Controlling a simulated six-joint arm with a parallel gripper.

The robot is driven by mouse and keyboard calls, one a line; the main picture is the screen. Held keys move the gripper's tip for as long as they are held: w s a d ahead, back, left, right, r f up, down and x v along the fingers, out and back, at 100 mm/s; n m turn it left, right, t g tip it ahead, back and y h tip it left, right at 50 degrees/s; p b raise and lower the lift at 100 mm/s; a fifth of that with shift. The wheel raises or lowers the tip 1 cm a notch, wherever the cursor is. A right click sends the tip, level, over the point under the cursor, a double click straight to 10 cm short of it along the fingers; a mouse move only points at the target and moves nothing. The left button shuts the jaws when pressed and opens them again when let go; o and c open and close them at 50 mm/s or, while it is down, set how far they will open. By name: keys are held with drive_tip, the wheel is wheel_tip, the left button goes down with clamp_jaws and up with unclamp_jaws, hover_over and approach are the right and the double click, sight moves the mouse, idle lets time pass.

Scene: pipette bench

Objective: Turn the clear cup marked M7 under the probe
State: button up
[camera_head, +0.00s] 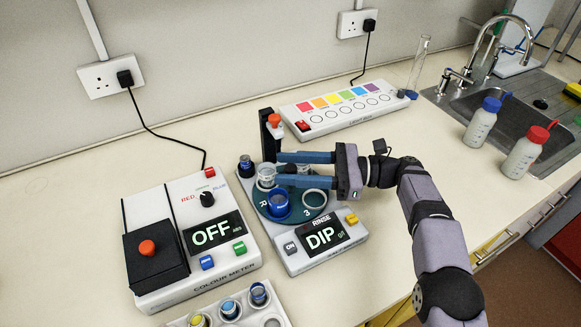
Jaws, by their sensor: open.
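The rinse unit (326,253) shows "DIP" on its display and carries a dark green turntable (297,220). A clear cup (266,172) sits at the turntable's left-back side. I cannot read an M7 mark on it. A blue cup (278,206) stands at the front of the turntable, and an empty-looking ringed seat (315,198) is at the right. The black probe post (269,142) with an orange-red knob stands behind the turntable. My gripper (281,169) is open over the turntable, its blue fingers pointing left near the clear cup. The fingers hide part of the turntable; contact is unclear.
A colour meter (205,272) reading "OFF" stands at left. A dark blue-topped vial (246,166) is beside the probe post. A cup rack (283,312) is in front. A light box (345,118) and glass cylinder (417,70) stand behind. Two bottles stand by the sink at right.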

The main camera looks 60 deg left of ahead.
drive_tip(key=b, duration=0.2)
hover_over(322, 193)
drive_tip(key=shift+w+a, duration=0.2)
